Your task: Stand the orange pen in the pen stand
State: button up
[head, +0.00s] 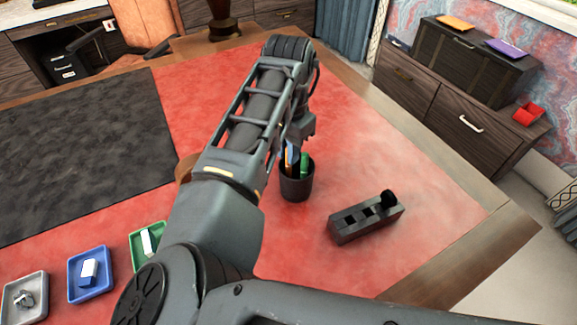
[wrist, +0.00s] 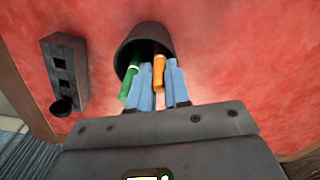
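The orange pen (wrist: 158,70) leans in a dark round cup (head: 297,186), its upper end sticking out. A green pen (wrist: 131,77) is in the same cup (wrist: 143,44). My gripper (wrist: 159,72) is at the cup's mouth, its two blue-grey fingers on either side of the orange pen. No clear gap shows between fingers and pen, but I cannot tell whether they press on it. In the head view my arm hides most of the gripper. The pen stand (head: 365,220) is a dark block with square holes, right of the cup; it also shows in the wrist view (wrist: 50,62).
A round black piece (head: 389,198) sits at the far end of the block. Green (head: 137,262), blue (head: 76,282) and grey (head: 12,304) trays with small items stand at lower left. A dark mat (head: 75,150) covers the left. The red desk around the block is clear.

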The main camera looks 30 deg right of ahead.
grip_shut()
jog(key=shift+r, duration=0.15)
